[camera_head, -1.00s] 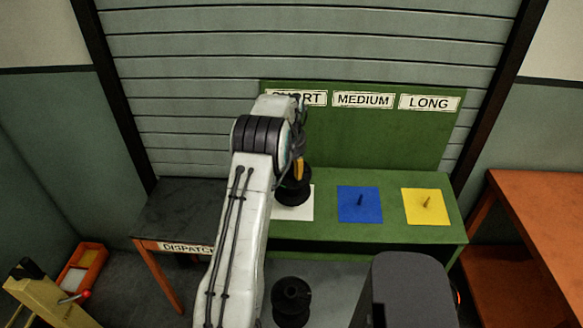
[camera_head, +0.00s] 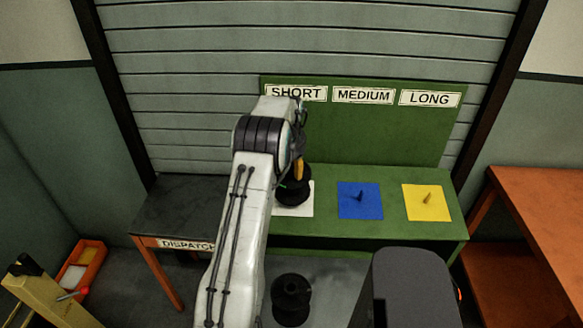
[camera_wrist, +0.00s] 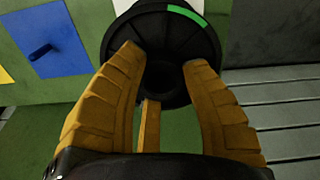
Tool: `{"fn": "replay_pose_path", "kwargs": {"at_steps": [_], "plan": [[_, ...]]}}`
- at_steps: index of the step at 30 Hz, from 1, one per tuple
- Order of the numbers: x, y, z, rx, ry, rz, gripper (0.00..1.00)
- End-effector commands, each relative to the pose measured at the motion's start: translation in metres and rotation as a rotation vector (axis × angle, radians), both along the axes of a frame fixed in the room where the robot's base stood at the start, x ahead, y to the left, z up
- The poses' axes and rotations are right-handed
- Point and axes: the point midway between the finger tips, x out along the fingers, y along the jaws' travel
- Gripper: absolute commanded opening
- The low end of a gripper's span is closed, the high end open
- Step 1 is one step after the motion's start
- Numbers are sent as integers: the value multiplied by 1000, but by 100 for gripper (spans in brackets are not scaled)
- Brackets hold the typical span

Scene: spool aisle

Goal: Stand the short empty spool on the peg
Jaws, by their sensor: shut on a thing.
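A black spool (camera_head: 294,190) is held by my gripper (camera_head: 299,172) over the white square (camera_head: 305,209) under the SHORT sign (camera_head: 297,93). In the wrist view, the orange fingers of my gripper (camera_wrist: 163,72) are shut around the core of the spool (camera_wrist: 162,32), whose wide flange carries a green mark. No thread shows on it. The spool covers much of the white square and any peg there is hidden. I cannot tell whether the spool touches the bench.
On the green bench (camera_head: 380,230), a blue square (camera_head: 350,205) and a yellow square (camera_head: 418,210) each bear a peg. Another black spool (camera_head: 291,298) stands in front, low. A dark DISPATCH table (camera_head: 180,205) is left, an orange table (camera_head: 535,205) right.

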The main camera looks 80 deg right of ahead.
Motion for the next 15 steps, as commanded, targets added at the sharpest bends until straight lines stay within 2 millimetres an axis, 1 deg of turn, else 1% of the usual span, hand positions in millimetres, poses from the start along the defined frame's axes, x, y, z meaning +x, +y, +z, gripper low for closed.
{"fn": "replay_pose_path", "kwargs": {"at_steps": [15], "plan": [[0,-2,-11,-2,0,0,5]]}}
